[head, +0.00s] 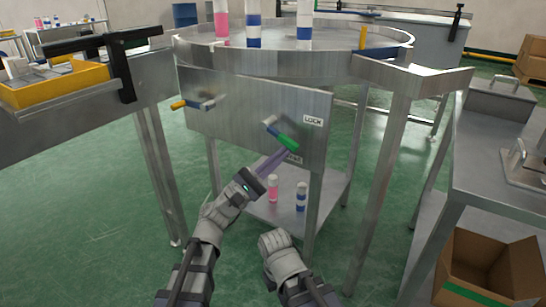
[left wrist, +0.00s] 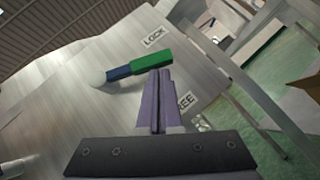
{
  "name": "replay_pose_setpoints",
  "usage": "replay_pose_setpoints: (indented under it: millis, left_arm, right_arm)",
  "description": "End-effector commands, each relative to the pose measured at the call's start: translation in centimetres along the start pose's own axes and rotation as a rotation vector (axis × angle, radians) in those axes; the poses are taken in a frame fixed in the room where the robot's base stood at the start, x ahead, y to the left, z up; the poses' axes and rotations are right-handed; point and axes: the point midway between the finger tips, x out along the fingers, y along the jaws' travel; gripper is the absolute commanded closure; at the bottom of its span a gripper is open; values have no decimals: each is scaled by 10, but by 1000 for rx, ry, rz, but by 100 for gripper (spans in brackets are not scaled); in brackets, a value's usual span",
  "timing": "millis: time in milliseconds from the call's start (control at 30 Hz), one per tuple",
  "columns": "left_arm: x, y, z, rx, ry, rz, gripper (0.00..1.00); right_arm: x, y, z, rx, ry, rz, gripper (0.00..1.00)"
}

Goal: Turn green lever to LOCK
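The green lever (head: 285,140) is on the metal panel under the round table, its green grip pointing down and right from its pivot. In the left wrist view the lever (left wrist: 150,61) lies between the LOCK label (left wrist: 154,39) and the FREE label (left wrist: 184,103). The LOCK label (head: 313,121) is up and right of the grip in the head view. My left gripper (head: 287,153) has its purple fingers together, just below the grip. In the wrist view the fingertips (left wrist: 160,72) overlap the grip's lower edge; contact is unclear. My right gripper's fingers are not visible.
An orange-tipped lever (head: 190,104) is on the panel's left. Pink and blue-banded cans stand on the round table (head: 290,61); two more stand on the shelf below. A table leg (head: 380,180) is right of the panel. A cardboard box (head: 490,262) is at lower right.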

Motion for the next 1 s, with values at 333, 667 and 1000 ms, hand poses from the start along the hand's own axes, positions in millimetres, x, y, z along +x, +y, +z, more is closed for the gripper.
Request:
replay_pose_setpoints:
  millis: [333, 667, 1000]
  left_arm:
    - [16, -2, 16, 1, -1, -2, 100]
    - [22, -1, 22, 2, -1, -3, 100]
    - [23, -2, 23, 2, -1, -3, 100]
  right_arm:
    - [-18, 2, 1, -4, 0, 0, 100]
    - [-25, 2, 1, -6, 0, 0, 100]
    - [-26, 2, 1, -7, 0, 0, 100]
